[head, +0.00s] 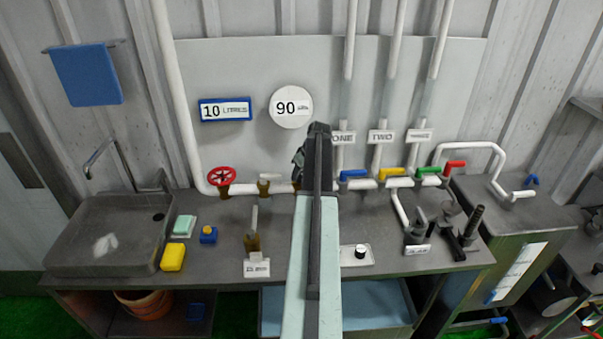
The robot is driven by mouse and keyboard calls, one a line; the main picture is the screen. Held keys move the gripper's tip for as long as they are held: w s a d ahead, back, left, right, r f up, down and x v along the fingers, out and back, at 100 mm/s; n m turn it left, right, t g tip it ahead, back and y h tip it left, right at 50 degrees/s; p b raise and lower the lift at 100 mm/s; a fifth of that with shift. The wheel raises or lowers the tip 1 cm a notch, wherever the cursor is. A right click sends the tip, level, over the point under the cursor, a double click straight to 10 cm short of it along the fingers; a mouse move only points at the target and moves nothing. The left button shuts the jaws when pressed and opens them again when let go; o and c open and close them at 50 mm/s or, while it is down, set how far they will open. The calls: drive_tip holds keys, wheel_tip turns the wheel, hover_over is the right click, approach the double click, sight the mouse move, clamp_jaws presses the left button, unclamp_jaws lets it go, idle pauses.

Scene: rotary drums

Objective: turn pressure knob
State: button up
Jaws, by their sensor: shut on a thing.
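My gripper (299,160) is at the end of my arm, at the pipe along the back wall and just below the round white gauge. It is shut on what appears to be the pressure knob, which the gripper and arm hide. A bit of brass fitting (297,186) shows on the pipe under the gripper. The round gauge (291,107) reads 90, with small lettering that looks like kPa. A blue-framed display (225,109) to its left reads 10 LITRES.
A red wheel valve (222,176) is left of my gripper on the pipe (245,189). Blue (353,174), yellow (391,173) and green (428,171) handles are to its right. A black knob (360,251) is on a white plate on the bench. A sink (90,260) is at left.

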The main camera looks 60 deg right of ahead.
drive_tip(key=o, duration=1.4)
drive_tip(key=shift+w+f, duration=0.1)
drive_tip(key=shift+w, duration=0.1)
drive_tip(key=shift+c, duration=0.2)
drive_tip(key=shift+s, duration=0.1)
drive_tip(key=p+v, duration=0.7)
drive_tip(key=shift+r, duration=0.4)
drive_tip(key=shift+s, duration=0.15)
